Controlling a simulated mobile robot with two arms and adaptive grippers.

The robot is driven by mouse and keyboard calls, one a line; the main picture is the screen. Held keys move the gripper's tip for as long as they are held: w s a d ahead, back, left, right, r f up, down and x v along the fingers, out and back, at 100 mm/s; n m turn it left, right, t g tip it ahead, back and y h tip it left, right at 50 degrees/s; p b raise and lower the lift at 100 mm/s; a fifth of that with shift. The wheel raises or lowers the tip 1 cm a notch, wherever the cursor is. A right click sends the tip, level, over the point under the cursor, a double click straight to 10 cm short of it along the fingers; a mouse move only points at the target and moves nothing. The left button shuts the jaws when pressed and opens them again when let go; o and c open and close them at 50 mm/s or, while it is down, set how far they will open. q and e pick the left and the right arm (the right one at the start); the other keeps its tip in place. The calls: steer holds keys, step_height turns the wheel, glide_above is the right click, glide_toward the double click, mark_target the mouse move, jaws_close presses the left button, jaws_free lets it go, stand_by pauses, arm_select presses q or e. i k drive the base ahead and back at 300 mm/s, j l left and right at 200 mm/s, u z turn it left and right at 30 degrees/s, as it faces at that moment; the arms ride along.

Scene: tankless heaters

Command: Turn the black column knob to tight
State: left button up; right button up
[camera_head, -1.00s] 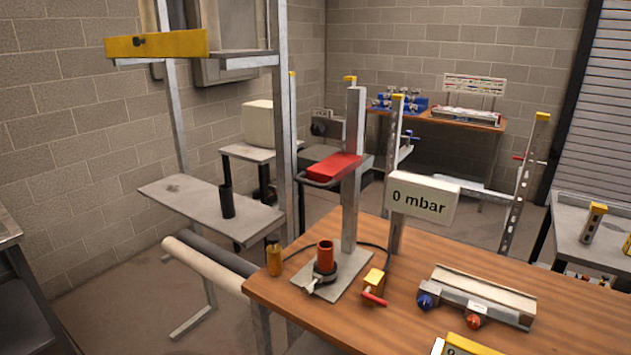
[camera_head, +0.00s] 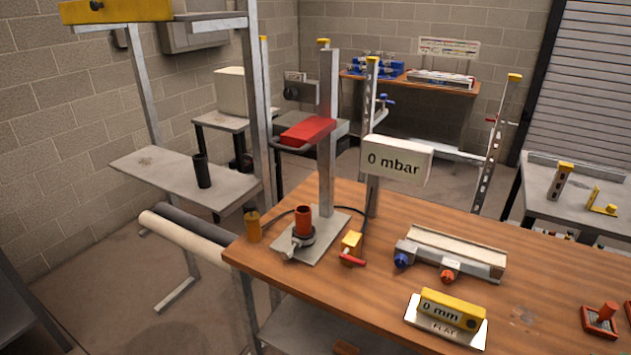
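A metal column (camera_head: 327,150) stands on a grey base plate on the wooden table and carries a red block (camera_head: 307,131). A dark round knob (camera_head: 292,92) shows on a grey box left of the column's upper part. It is small, and I cannot tell whether it is the black column knob or whether it is tight or loose. An orange-red cylinder (camera_head: 303,219) stands in a dark ring on the base plate. Neither of my grippers is in view.
The wooden table (camera_head: 390,300) also holds a yellow valve with a red handle (camera_head: 352,245), a grey unit with blue and red knobs (camera_head: 455,254), and a "0 mm" gauge (camera_head: 447,313). A "0 mbar" display (camera_head: 397,161) stands behind. A tall frame (camera_head: 252,110) rises at left.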

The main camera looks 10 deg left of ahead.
mark_target(291, 93)
steer(key=k+j+u, duration=0.1)
steer(key=j+u, duration=0.4)
steer(key=j, duration=0.15)
steer(key=j+u, duration=0.45)
steer(key=j, duration=0.15)
